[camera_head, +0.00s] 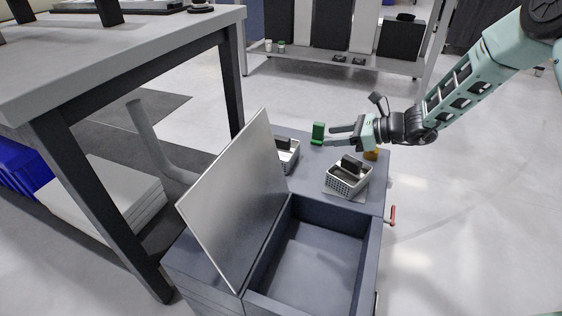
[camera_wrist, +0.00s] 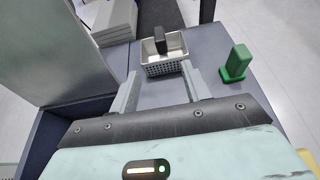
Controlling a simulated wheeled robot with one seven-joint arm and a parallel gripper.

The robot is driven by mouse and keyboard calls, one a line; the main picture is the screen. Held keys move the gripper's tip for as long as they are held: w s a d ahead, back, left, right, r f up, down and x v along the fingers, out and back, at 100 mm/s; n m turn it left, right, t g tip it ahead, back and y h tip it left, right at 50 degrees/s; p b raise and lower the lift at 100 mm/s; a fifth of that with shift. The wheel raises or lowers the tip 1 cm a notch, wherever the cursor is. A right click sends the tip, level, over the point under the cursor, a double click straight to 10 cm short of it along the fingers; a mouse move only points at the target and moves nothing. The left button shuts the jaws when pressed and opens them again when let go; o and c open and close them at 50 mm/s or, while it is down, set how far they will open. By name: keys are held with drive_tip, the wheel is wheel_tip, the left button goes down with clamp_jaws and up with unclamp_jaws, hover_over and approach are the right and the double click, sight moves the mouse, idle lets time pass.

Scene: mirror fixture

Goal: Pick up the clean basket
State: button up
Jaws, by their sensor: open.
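Two grey perforated baskets with black handles stand on the grey cabinet top. The near basket (camera_head: 346,184) is below and in front of my gripper in the head view. The other basket (camera_head: 290,157) is farther left, partly hidden by the raised panel. The wrist view shows one basket (camera_wrist: 168,67), apparently the left one, upright just beyond my fingertips. I cannot tell from the frames which basket is clean. My gripper (camera_head: 327,136) points left over the cabinet top. In the wrist view its fingers (camera_wrist: 160,74) are apart, with nothing held between them.
A tilted grey panel (camera_head: 235,205) stands beside an open empty bin (camera_head: 314,262). A green object (camera_head: 318,133) stands beyond my fingers; it is right of the basket in the wrist view (camera_wrist: 236,64). A yellow item (camera_head: 371,155) sits below my wrist. A table (camera_head: 120,55) is at left.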

sight(290, 141)
drive_tip(key=b+x, duration=0.4)
drive_tip(key=x, duration=0.7)
drive_tip(key=shift+s+f, duration=0.1)
drive_tip(key=shift+f, duration=0.1)
drive_tip(key=b+x, duration=0.3)
drive_tip(key=x, duration=0.2)
drive_tip(key=shift+w+a+f+b, duration=0.1)
drive_tip(key=shift+w+a+b, duration=0.2)
drive_tip(key=shift+a, duration=0.1)
clamp_jaws()
